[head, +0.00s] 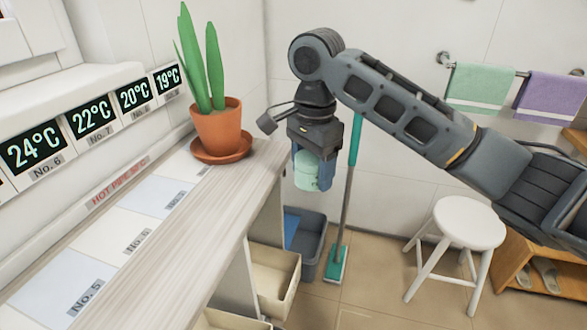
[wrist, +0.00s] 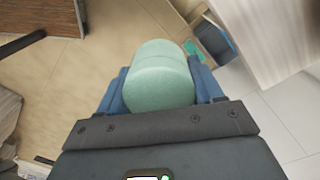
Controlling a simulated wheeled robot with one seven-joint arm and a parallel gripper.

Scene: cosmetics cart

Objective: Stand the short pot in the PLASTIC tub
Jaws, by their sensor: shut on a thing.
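The short pot (head: 308,174) is a pale green, rounded cylinder with a seam around it. My gripper (head: 315,160) is shut on it, with its blue fingers on either side, and holds it in the air just right of the counter's end. In the wrist view the pot (wrist: 160,80) fills the space between the fingers. A grey bin (head: 310,262) with something blue in it stands on the floor below. Cream open tubs (head: 287,292) sit below the counter. No label reading plastic is legible, so I cannot tell which container is the plastic tub.
The counter (head: 205,215) carries a potted plant (head: 216,130) at its far end and numbered pads. A teal mop (head: 337,262) stands behind the gripper. A white stool (head: 465,225) and a wooden rack (head: 535,270) are to the right. Floor between is clear.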

